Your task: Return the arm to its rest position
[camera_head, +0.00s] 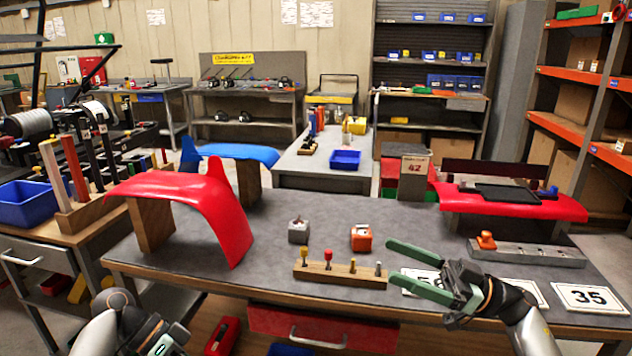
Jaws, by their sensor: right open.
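My right gripper (391,260) is over the right half of the grey workbench (230,283). Its two green fingers point left and are spread apart, with nothing between them. Its arm comes in from the lower right. The fingertips are just right of a wooden block with several coloured pegs (340,276); I cannot tell whether they touch it. My left arm's end (150,335) is low at the bottom left, in front of the bench. Its fingers cannot be made out clearly.
A red curved panel (190,200) stands on the bench's left. A grey block (299,231) and an orange block (361,237) are behind the pegs. A metal bar with an orange knob (525,254) and number cards (590,298) lie right. A red drawer (320,329) is below.

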